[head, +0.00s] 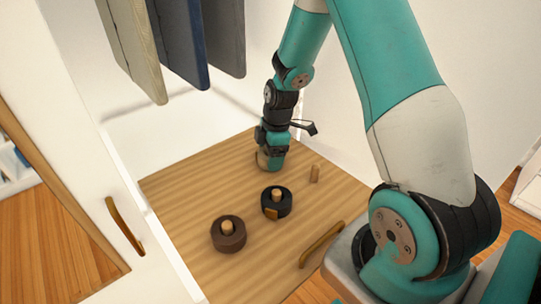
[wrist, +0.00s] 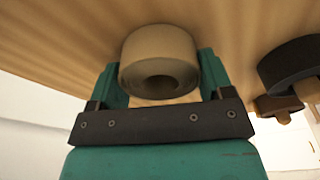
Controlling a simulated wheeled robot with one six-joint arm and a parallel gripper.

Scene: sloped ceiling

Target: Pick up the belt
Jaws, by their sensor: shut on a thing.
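A tan rolled belt (wrist: 160,45) sits between the two teal fingers of my gripper (wrist: 160,78) in the wrist view. My gripper is shut on it. In the head view my gripper (head: 268,160) is low at the far end of the wooden board, with a small part of the tan belt (head: 264,161) showing beside it. A black rolled belt (head: 284,207) sits around a wooden peg in the middle of the board. A dark brown rolled belt (head: 228,242) sits around another peg nearer the front. Whether the tan belt touches the board cannot be told.
A white door (head: 60,130) with a handle (head: 125,226) stands at the left. Clothes (head: 180,45) hang above, left of my arm.

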